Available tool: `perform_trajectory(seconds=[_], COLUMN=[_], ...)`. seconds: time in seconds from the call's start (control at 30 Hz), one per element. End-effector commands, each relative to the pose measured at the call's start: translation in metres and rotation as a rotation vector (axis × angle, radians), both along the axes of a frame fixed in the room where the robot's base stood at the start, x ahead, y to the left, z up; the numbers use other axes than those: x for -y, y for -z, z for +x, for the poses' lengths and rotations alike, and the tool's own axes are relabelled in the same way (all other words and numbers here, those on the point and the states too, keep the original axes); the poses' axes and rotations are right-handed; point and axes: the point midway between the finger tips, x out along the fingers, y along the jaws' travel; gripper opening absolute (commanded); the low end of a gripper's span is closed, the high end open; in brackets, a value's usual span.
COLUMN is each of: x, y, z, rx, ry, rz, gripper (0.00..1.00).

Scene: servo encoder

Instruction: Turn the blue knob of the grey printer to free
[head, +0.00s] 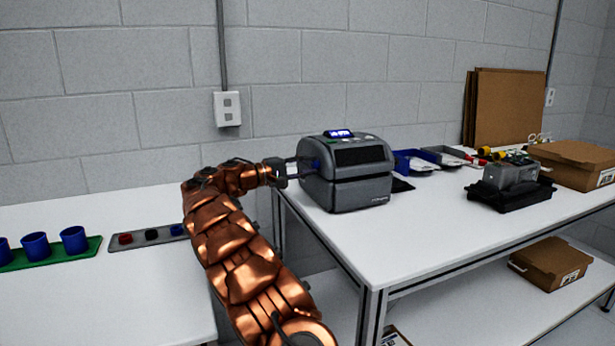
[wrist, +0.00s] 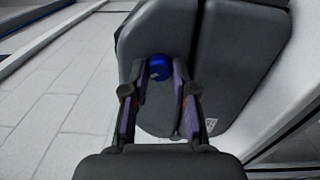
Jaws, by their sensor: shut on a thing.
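The grey printer (head: 350,172) stands on the right-hand white table, near its left end, with a lit blue display on top. My gripper (head: 302,166) reaches it from the left, at its left side. In the wrist view the printer's grey side (wrist: 230,65) fills the upper middle. The blue knob (wrist: 159,68) sits on that side, between the fingertips of my gripper (wrist: 162,72), which is shut on it. The fingertips partly cover the knob's edges. I cannot read which setting the knob is at.
Blue and grey trays (head: 415,160) lie right of the printer. A black and grey device (head: 510,184) and a cardboard box (head: 572,163) stand further right. Blue cups (head: 74,240) and a grey strip with coloured pieces (head: 150,235) are on the left table. A gap separates the tables.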

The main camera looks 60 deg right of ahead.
Motion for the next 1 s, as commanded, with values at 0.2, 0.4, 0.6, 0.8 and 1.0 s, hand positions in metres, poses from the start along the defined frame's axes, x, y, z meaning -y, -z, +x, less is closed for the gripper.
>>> perform_trajectory(seconds=[0.2, 0.4, 0.6, 0.8, 1.0], x=[0.0004, 0.0002, 0.0002, 0.0002, 0.0003], y=[0.0047, 0.0029, 0.0019, 0.0017, 0.0016], z=[-0.0006, -0.0005, -0.0006, -0.0007, -0.0008], rx=[0.096, 0.145, 0.162, 0.163, 0.162], ry=[0.003, 0.004, 0.004, 0.004, 0.004], rz=[-0.061, -0.094, -0.105, -0.106, -0.105], gripper=[0.0, 0.0, 0.0, 0.0, 0.33])
